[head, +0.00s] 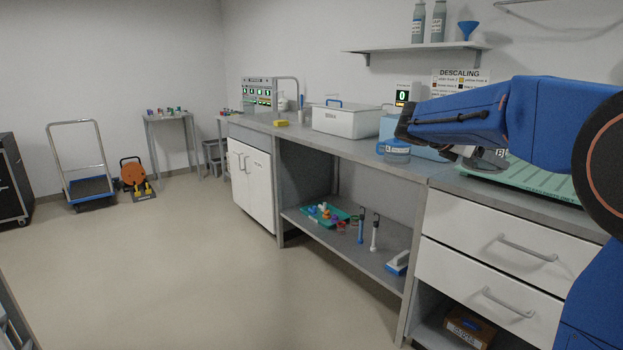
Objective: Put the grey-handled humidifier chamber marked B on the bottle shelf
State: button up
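The bottle shelf (420,47) is on the back wall at the upper right, with free room on its left part. A dark grey rounded shape (487,161) shows under my arm by the green tray; a partly covered letter, perhaps a B, is beside it. I cannot tell whether it is the grey-handled chamber or part of my wrist. A clear-blue chamber with a blue top (396,150) and a label stands on the counter's front edge. My arm reaches left above the counter; my gripper's fingers cannot be made out, nor whether they hold anything.
Two grey bottles (418,22) and a blue funnel (467,30) stand on the shelf. A white lidded box (345,120) and a ribbed green tray (535,180) are on the counter. The floor (180,260) in front is clear. A trolley (88,188) stands far left.

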jog(key=w+a+f+n+t+y, duration=0.1)
jog(key=w+a+f+t, duration=0.35)
jog(key=f, duration=1.65)
jog(key=w+a+f+n+g, duration=0.15)
jog(key=a+f, duration=0.55)
jog(key=f, duration=1.5)
jog(key=w+a+f+n+t+y, duration=0.15)
jog(key=a+f, duration=0.45)
jog(key=f, duration=1.5)
jog(key=w+r+n+t+y, duration=0.3)
jog(key=r+n+t+y, duration=0.2)
jog(key=r, duration=1.1)
jog(key=shift+w+n+y, duration=0.2)
jog(key=shift+n+y, duration=0.45)
jog(key=shift+n, duration=0.55)
jog(key=shift+a, duration=0.1)
